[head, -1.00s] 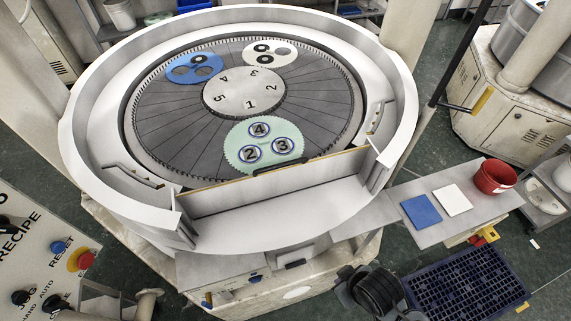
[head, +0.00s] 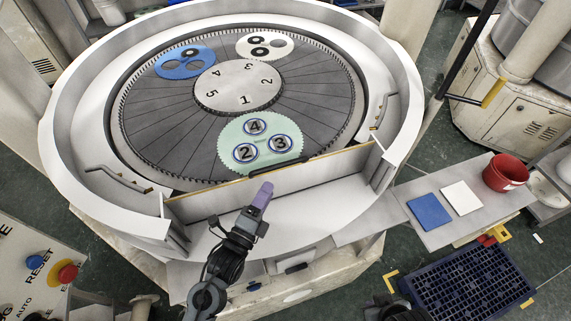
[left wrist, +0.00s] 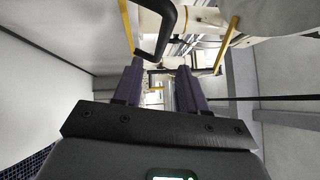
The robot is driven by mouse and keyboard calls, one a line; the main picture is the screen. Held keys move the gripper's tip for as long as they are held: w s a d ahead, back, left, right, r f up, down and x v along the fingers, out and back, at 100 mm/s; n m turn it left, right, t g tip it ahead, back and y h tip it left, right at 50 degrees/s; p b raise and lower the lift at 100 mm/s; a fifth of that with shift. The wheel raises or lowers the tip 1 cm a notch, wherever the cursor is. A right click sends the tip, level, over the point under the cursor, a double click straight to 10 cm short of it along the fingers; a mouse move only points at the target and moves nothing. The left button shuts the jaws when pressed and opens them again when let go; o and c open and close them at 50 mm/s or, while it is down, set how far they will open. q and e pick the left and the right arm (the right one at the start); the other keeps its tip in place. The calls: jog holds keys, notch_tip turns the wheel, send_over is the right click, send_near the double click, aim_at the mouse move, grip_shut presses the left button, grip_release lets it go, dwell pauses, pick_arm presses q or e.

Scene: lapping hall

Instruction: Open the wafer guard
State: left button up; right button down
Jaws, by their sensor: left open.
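The wafer guard (head: 220,197) is a pale upright panel with a yellow top edge, standing across the front opening of the round machine. Its black handle (head: 292,162) is at the middle of the top edge. In the left wrist view the handle (left wrist: 168,32) shows as a dark bent bar just beyond the fingertips. My left gripper (head: 265,189) has purple fingers and is in front of the guard, just below the handle. In the left wrist view my left gripper (left wrist: 160,78) is open, with nothing held between its fingers. My right gripper is not identifiable.
Behind the guard lies a grey turntable (head: 150,135) with green, blue and white carriers. A side shelf (head: 440,235) at right holds a blue pad (head: 429,211), a white pad (head: 461,197) and a red pot (head: 505,172). A dark crate (head: 470,285) is on the floor.

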aim_at(282, 165)
pick_arm(q)
jog(key=shift+p+x, duration=1.25)
jog(key=shift+x, duration=3.7)
grip_shut()
